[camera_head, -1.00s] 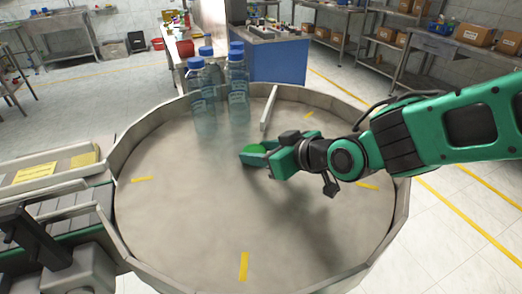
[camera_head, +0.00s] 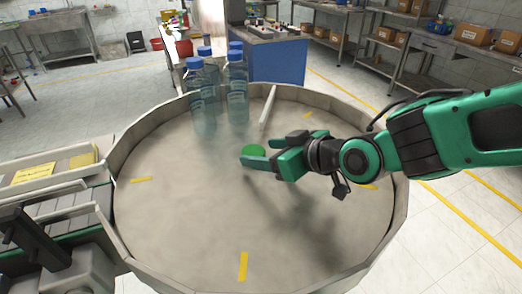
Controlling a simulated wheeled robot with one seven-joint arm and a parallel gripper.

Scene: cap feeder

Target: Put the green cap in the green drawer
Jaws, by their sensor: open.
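The green cap (camera_head: 253,150) is a small round disc on the grey round table (camera_head: 190,215), a little above the middle of the picture. My gripper (camera_head: 259,152) comes in from the right with its two green fingers spread apart. The near finger crosses in front of the cap's lower edge, and the far finger is behind and to the right of it. The cap is at the fingertips. I cannot tell whether a finger touches it. The green drawer is not seen in this view.
Several clear bottles with blue caps (camera_head: 237,90) stand at the table's back left. A raised rim surrounds the table, and a thin divider (camera_head: 268,106) stands behind my gripper. A conveyor (camera_head: 65,215) adjoins the left side. The table's front and left are clear.

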